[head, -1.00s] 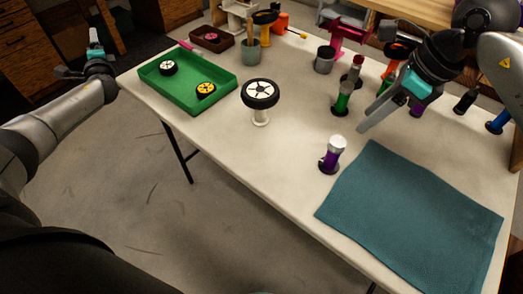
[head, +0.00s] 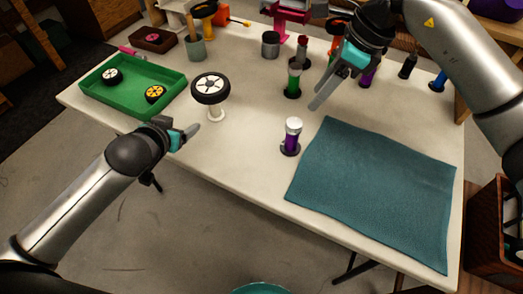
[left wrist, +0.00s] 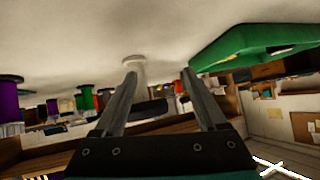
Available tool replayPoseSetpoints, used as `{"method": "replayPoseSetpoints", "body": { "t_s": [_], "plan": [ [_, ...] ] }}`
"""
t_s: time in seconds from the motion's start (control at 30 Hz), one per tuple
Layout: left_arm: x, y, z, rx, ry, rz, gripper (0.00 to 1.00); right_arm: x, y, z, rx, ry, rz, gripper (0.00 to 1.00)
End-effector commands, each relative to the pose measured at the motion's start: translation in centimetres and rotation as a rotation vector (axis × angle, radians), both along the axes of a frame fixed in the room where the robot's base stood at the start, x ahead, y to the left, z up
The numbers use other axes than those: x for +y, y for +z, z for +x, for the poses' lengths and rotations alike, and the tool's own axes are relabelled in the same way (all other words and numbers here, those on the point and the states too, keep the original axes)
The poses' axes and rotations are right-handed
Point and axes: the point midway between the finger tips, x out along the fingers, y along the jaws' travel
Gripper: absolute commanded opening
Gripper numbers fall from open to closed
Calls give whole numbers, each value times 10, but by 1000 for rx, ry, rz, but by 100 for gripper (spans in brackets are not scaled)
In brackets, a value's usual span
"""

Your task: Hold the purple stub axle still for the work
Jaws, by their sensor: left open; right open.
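The purple stub axle (head: 291,143) stands upright with a pale cap on a dark base, left of the teal mat's upper left corner. Another purple piece (head: 368,76) stands further back, partly behind my right arm. My left gripper (head: 194,134) is open and empty at the table's front edge, left of the purple stub axle and apart from it. In the left wrist view its two fingers (left wrist: 159,77) are spread, and a purple piece shows at the far left (left wrist: 8,103). My right gripper (head: 318,98) is open, above the table behind the purple stub axle.
A black wheel (head: 210,89) on a white stand (head: 217,113) stands beyond my left gripper. A green tray (head: 133,107) holds two wheels at the left. A green stub axle (head: 293,82) stands behind the purple one. The teal mat (head: 380,190) is bare.

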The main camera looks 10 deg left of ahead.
Motion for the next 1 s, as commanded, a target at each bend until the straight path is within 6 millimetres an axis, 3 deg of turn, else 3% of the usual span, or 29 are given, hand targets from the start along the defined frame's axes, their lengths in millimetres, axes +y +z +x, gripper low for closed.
{"method": "replayPoseSetpoints", "body": {
  "t_s": [0.03, 0.2, 0.3, 0.4, 0.5, 0.67, 1.0],
  "plan": [
    [-32, -2, -10, -5, -60, -43, 74, 0, 0, 0, 0, 0, 0, 50],
    [-122, 7, -39, -65, -256, -125, 74, 0, 0, 0, 0, 0, 0, 50],
    [-161, 18, -54, -114, -347, -154, 74, 0, 0, 0, 0, 0, 0, 50],
    [-189, 28, -65, -155, -407, -174, 74, 0, 0, 0, 0, 0, 0, 50],
    [-204, 35, -71, -184, -443, -185, 74, 0, 0, 0, 0, 0, 0, 50],
    [-214, 38, -70, -202, -461, -189, 74, 0, 0, 0, 0, 0, 0, 50],
    [-234, 20, -30, -200, -460, -188, 74, 0, 0, 0, 0, 0, 0, 50]
  ]
}}
